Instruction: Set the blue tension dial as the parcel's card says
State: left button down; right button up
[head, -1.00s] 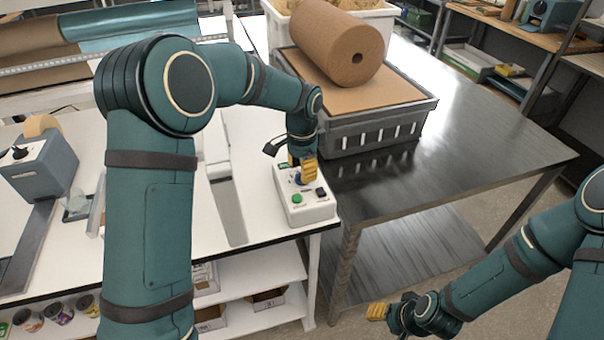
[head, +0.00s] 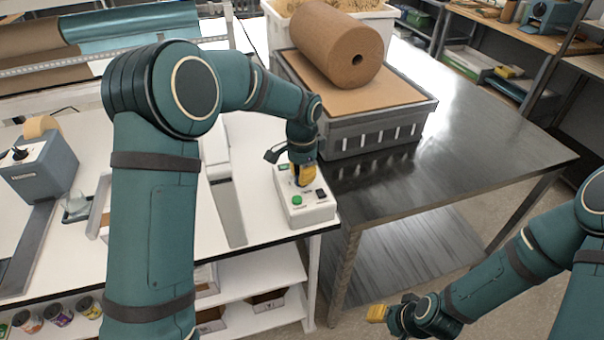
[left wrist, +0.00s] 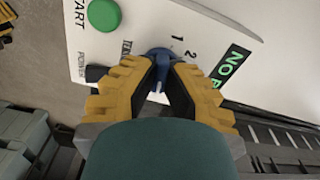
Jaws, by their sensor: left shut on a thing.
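A white control box (head: 306,211) sits at the right front corner of the white table. Its blue tension dial (left wrist: 158,54) shows between my left fingertips in the left wrist view. My left gripper (head: 303,180) points down and is shut on the dial; it also shows in the left wrist view (left wrist: 160,72). The numbers 1 and 2 are printed beside the dial; its pointer cannot be made out. My right gripper (head: 378,313) hangs low at the bottom right, away from the box, its jaw gap unclear. I cannot make out a parcel card.
The box has a green start button (left wrist: 103,15), a black switch (left wrist: 96,73) and a green-lettered display (left wrist: 231,66). A grey crate (head: 375,137) with a brown paper roll (head: 335,45) stands close behind on the metal table (head: 470,150). A tape dispenser (head: 45,165) stands far left.

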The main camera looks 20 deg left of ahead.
pick_arm(q)
jog(key=shift+n, duration=0.3)
jog(key=n, duration=0.3)
jog(key=shift+f+n, duration=0.1)
jog(key=shift+n, duration=0.2)
jog(key=n, duration=0.3)
jog(key=shift+n+p, duration=0.3)
jog(key=shift+p, duration=0.1)
jog(key=n, duration=0.3)
jog(key=shift+n+p, duration=0.7)
jog(key=shift+n, duration=1.8)
jog(key=c, duration=1)
grip_release()
